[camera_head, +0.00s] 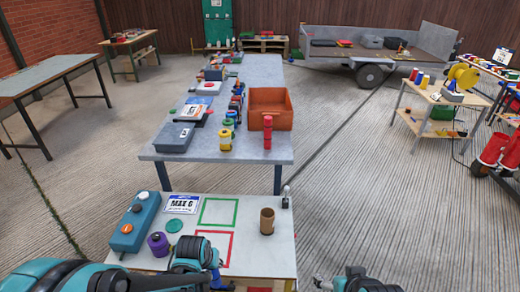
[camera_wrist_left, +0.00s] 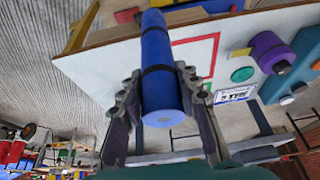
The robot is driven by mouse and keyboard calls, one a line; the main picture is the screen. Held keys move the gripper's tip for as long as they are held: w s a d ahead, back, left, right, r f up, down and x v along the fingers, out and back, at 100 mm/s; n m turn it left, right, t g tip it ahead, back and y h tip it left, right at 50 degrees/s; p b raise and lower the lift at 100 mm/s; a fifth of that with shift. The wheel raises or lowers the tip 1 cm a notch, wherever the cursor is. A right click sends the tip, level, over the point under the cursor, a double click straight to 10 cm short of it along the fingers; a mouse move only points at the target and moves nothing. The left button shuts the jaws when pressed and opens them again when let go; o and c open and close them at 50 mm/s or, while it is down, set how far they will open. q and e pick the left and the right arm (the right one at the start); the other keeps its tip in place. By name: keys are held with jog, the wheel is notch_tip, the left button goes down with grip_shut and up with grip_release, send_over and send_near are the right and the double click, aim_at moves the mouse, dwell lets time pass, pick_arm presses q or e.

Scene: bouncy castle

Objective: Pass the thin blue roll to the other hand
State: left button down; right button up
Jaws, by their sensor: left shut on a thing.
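The thin blue roll (camera_wrist_left: 158,85) is held lengthwise between the fingers of my left gripper (camera_wrist_left: 162,98) in the left wrist view. It has a dark band around it, and its near end faces the camera. In the head view my left gripper (camera_head: 214,272) is low in the picture at the front of the small white table (camera_head: 185,249), with a bit of blue showing at it. My right gripper (camera_head: 338,280) is at the bottom edge, right of the table and apart from the roll. It is partly cut off, so its opening is unclear.
On the small table are a brown cardboard tube (camera_head: 267,221), a purple roll (camera_head: 158,244), a teal box (camera_head: 134,222), a green disc (camera_head: 174,225) and a printed card (camera_head: 181,204). A long table (camera_head: 190,149) with an orange bin (camera_head: 270,104) stands behind.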

jog(key=shift+w, duration=0.1)
jog(key=c, duration=0.5)
jog(key=shift+o, duration=0.2)
jog(key=w+a+r+t, duration=0.2)
jog(key=w+a+r, duration=0.5)
jog(key=w+a, duration=0.5)
jog(key=w+a+r+t, duration=0.2)
jog(key=w+a+r, duration=0.6)
jog(key=w, duration=0.7)
pick_arm(q)
jog(key=w+d+r, duration=0.5)
jog(key=w+r, duration=0.4)
jog(key=r, duration=0.3)
jog(key=w+d+r, duration=0.4)
jog(key=w+r, duration=0.5)
jog(key=r, duration=0.3)
jog(key=w+d+r, duration=0.5)
jog(key=w+r, duration=0.4)
jog(key=r, duration=0.3)
jog(key=shift+w+d, duration=0.3)
jog(key=shift+w, duration=0.1)
pick_arm(e)
jog(key=w+a+f, duration=0.1)
jog(key=w, duration=1.1)
jog(key=shift+w+f, duration=0.15)
